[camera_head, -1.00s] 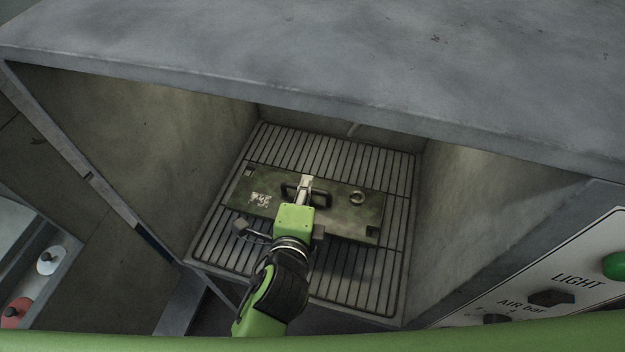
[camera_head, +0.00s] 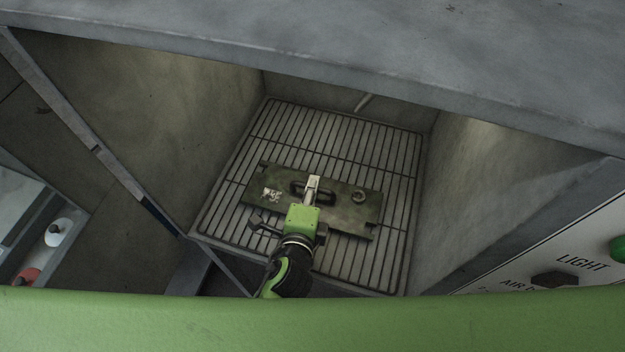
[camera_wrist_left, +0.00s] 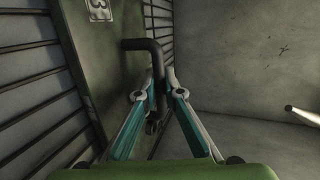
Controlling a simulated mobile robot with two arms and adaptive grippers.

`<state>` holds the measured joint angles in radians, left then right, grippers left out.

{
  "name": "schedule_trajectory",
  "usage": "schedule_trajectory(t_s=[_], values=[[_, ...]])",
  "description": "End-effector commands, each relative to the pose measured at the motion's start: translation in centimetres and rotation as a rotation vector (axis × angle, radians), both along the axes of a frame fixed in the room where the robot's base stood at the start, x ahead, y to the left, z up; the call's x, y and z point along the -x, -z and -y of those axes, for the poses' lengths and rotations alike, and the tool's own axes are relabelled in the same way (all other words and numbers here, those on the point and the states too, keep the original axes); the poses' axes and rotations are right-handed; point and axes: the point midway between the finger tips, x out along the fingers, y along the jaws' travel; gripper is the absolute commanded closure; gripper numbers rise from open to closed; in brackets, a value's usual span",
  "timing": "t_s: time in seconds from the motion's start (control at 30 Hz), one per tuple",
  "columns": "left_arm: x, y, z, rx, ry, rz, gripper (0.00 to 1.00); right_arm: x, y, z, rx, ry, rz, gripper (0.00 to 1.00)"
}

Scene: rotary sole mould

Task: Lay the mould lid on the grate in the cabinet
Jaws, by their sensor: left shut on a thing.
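The mould lid (camera_head: 345,207) is a dark green, worn rectangular plate with a handle, a ring and a pale mark. It lies roughly flat over the middle of the grate (camera_head: 385,255) inside the grey cabinet (camera_head: 150,115). I cannot tell whether it touches the bars. My left gripper (camera_head: 314,182) is shut on the lid's handle. In the left wrist view, the fingers (camera_wrist_left: 156,92) close around the dark bent handle (camera_wrist_left: 152,50), with the lid (camera_wrist_left: 105,50) and grate bars (camera_wrist_left: 30,95) beside them. My right gripper is not in view.
The cabinet's side walls and thick top edge (camera_head: 330,55) frame the opening. A control panel (camera_head: 585,250) with knobs and a green button is at the right. Bare grate shows around the lid. A pale rod (camera_wrist_left: 305,115) shows in the left wrist view.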

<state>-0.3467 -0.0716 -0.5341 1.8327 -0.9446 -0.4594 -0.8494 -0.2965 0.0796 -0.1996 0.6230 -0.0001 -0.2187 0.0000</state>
Motion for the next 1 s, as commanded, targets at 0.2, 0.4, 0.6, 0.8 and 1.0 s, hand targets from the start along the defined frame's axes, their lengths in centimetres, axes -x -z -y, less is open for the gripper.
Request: schedule_trajectory(t_s=[0.2,0.4,0.6,0.8,1.0], values=[[-0.3,-0.7,0.2,0.007,0.002,0.014,1.00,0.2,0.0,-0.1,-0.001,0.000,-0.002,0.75],[0.0,0.1,0.0,0.001,0.001,0.001,0.79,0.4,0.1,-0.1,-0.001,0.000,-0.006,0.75],[0.0,0.1,0.0,0.001,0.000,0.001,0.75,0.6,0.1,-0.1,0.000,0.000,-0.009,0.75],[0.0,-0.2,0.0,0.001,0.000,0.001,0.75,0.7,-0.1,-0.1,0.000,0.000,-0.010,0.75],[2.4,-0.6,-0.4,0.001,0.001,-0.001,0.75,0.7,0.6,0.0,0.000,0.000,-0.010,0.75]])
